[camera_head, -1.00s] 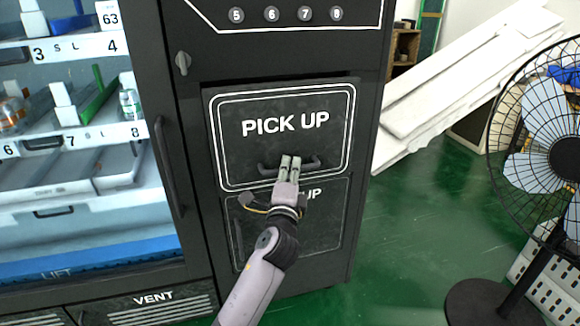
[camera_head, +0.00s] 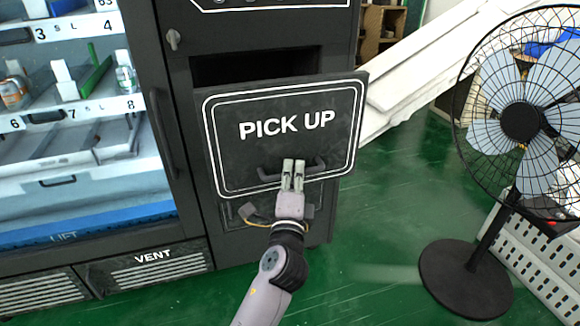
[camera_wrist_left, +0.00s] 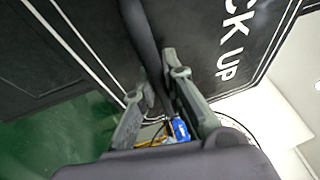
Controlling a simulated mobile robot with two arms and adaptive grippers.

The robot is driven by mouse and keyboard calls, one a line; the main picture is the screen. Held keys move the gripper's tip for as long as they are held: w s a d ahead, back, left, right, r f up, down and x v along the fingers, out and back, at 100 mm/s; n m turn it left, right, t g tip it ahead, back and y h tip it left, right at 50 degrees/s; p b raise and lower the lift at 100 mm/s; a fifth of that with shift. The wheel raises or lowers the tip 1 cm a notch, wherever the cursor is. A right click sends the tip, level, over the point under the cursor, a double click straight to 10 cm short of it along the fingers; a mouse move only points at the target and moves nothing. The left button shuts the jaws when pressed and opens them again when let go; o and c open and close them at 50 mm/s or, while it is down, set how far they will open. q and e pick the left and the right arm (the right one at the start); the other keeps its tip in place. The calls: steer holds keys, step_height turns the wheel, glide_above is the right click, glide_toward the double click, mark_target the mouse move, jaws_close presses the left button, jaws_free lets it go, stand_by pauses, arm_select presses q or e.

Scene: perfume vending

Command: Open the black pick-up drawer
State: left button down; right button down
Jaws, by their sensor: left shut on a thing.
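The black pick-up drawer (camera_head: 285,135) has a white double outline and the words PICK UP. It stands out from the machine front, and a dark opening (camera_head: 245,68) shows above and behind it. Its dark bar handle (camera_head: 318,167) is low on its face. My left gripper (camera_head: 293,168) is shut on the handle near its middle. In the left wrist view, the handle (camera_wrist_left: 143,35) runs between the two fingers (camera_wrist_left: 160,95), with the lettered drawer face (camera_wrist_left: 215,40) beside it. My right gripper is in neither view.
The vending machine's glass-fronted shelves (camera_head: 75,130) are at the left, above a vent panel (camera_head: 150,276). A black standing fan (camera_head: 520,120) is at the right, its round base (camera_head: 465,280) on the green floor. White boards (camera_head: 425,75) lean behind. Green floor is clear between drawer and fan.

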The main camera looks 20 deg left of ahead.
arm_select(q)
steer(key=shift+s+d, duration=0.1)
steer(key=shift+s, duration=0.05)
steer(key=c, duration=1.7)
jaws_free()
steer(key=shift+o, duration=0.2)
steer(key=v, duration=1.2)
